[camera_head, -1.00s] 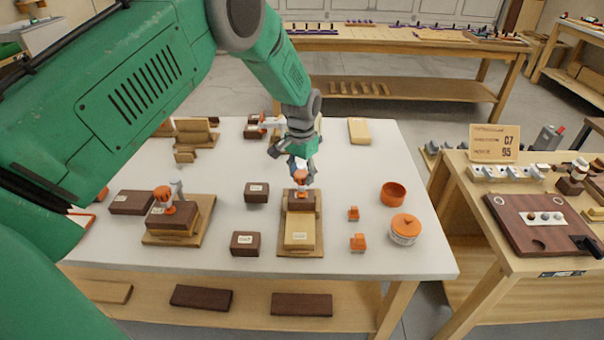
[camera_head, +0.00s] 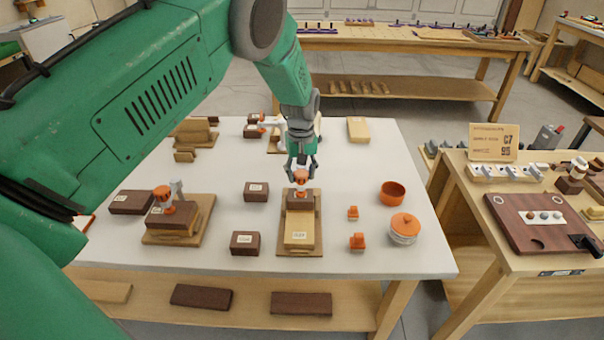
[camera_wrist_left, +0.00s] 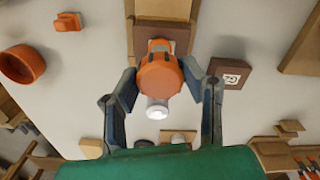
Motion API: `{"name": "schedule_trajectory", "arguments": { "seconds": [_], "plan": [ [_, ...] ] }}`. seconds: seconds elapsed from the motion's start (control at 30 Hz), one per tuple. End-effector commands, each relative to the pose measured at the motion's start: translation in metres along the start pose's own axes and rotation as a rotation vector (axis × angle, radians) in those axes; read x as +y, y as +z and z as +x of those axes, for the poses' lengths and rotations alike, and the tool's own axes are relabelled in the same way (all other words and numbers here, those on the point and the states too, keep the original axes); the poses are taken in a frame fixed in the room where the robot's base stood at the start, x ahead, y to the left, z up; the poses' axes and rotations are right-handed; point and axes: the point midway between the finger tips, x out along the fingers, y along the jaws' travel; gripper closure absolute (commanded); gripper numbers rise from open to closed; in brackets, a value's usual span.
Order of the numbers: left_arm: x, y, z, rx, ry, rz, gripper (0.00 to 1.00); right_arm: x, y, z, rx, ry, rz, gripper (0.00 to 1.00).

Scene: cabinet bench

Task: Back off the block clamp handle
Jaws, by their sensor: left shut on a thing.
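The block clamp's orange handle (camera_head: 301,176) stands on a dark brown block (camera_head: 301,202) at the back of a pale wooden base board (camera_head: 299,247). My left gripper (camera_head: 301,179) comes down over the handle from above. In the left wrist view the orange handle (camera_wrist_left: 159,77) lies between the two fingers of the gripper (camera_wrist_left: 160,80), which is shut on it. A round, light metal end (camera_wrist_left: 157,109) shows beside the handle. The block (camera_wrist_left: 160,35) lies beyond it. The handle partly hides the clamp's lower parts. My right gripper is not in view.
A second orange-handled clamp (camera_head: 163,194) stands on a board at the left. Dark blocks (camera_head: 256,192) and (camera_head: 245,243) are close by on the white table (camera_head: 350,264).

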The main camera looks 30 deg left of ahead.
Motion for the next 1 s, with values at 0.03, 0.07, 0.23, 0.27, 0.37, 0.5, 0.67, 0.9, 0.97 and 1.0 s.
{"name": "schedule_trajectory", "arguments": {
  "seconds": [0.03,0.07,0.23,0.27,0.37,0.5,0.67,0.9,0.97,1.0],
  "plan": [
    [0.0012,-0.0037,-0.0026,0.011,0.005,-0.040,0.92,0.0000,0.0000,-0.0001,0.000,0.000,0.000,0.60],
    [0.0011,-0.0037,-0.0026,0.011,0.005,-0.066,0.92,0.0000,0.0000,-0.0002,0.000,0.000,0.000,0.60],
    [0.0010,-0.0039,-0.0028,0.011,0.005,-0.197,0.92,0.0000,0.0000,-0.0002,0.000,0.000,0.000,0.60],
    [0.0012,-0.0038,-0.0028,0.011,0.006,-0.216,0.92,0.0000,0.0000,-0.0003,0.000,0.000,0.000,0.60],
    [0.0013,-0.0037,-0.0028,0.011,0.006,-0.277,0.92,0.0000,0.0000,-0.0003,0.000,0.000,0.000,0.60],
    [0.0010,-0.0041,-0.0029,0.011,0.007,-0.339,0.92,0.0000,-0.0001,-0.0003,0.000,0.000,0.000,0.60],
    [0.0010,-0.0043,-0.0030,0.011,0.008,-0.383,0.92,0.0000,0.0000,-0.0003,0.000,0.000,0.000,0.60],
    [0.0010,-0.0044,-0.0032,0.011,0.008,-0.404,0.92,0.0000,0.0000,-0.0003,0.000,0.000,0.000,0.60],
    [0.0011,-0.0044,-0.0032,0.011,0.008,-0.404,0.92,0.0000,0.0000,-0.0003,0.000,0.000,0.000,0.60],
    [0.0011,-0.0045,-0.0033,0.011,0.008,-0.404,0.92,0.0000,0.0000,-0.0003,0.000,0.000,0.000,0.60]
  ]
}}
